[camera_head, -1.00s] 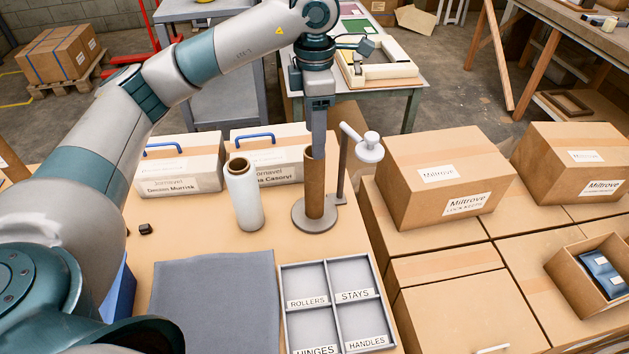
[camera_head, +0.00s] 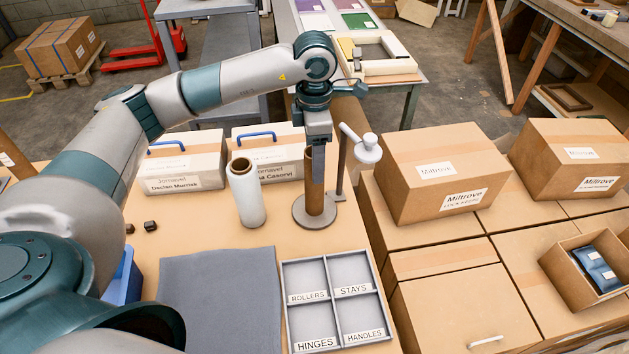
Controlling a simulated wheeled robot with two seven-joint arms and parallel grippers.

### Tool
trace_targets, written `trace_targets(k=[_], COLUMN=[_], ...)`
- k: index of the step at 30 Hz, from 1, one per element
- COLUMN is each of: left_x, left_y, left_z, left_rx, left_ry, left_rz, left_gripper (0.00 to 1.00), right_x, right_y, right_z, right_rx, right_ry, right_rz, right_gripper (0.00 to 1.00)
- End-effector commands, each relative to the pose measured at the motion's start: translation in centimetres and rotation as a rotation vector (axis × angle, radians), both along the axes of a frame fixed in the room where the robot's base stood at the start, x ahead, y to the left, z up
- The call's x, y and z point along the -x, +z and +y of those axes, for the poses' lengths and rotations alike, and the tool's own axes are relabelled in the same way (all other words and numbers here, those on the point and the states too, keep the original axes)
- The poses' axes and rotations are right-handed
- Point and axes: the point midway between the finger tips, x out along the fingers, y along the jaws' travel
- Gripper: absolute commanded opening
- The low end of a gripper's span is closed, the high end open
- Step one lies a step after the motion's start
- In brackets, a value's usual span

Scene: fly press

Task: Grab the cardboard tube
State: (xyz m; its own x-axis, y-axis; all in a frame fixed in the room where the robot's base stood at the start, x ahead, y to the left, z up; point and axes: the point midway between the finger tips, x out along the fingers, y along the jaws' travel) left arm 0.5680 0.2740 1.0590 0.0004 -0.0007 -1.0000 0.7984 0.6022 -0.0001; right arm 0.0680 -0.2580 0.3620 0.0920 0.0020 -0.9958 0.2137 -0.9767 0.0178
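The brown cardboard tube (camera_head: 316,203) stands upright on a round grey base (camera_head: 301,213) beside a thin post with a pale knob (camera_head: 366,149). My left gripper (camera_head: 318,172) points straight down at the tube's upper part. One long grey finger overlaps the tube near its top; the other finger is hidden, so its opening and any grip do not show. My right gripper is not in view.
A white roll with a brown core (camera_head: 247,196) stands close to the left of the tube. Two white cases (camera_head: 183,165) stand behind. A four-compartment tray (camera_head: 281,300) and a grey mat (camera_head: 220,300) lie in front. Cardboard boxes (camera_head: 445,175) fill the right.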

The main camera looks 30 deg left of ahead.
Motion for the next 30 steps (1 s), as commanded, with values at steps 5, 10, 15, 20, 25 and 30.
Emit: trace_targets(k=[5,10,15,20,25,30], left_x=[0.2,0.2,0.1,0.1,0.1,0.1], left_y=[-1.3,-3.3,-4.5,-4.6,-4.6,-4.5], left_z=[0.0,-0.1,0.0,0.0,0.0,0.0], left_rx=[-0.002,-0.001,0.000,-0.001,-0.001,-0.001], left_ry=[0.001,0.001,0.000,0.000,0.000,0.000], left_rz=[0.004,0.004,0.001,0.001,0.001,0.001], left_gripper=[0.60,0.60,0.60,0.60,0.60,0.48], right_x=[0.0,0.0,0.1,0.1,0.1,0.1], right_y=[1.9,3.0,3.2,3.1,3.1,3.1], right_z=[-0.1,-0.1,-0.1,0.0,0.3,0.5], right_rx=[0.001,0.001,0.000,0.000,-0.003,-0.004], right_ry=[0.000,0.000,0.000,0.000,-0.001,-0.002], right_rz=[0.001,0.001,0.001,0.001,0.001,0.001], right_gripper=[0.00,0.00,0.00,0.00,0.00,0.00])
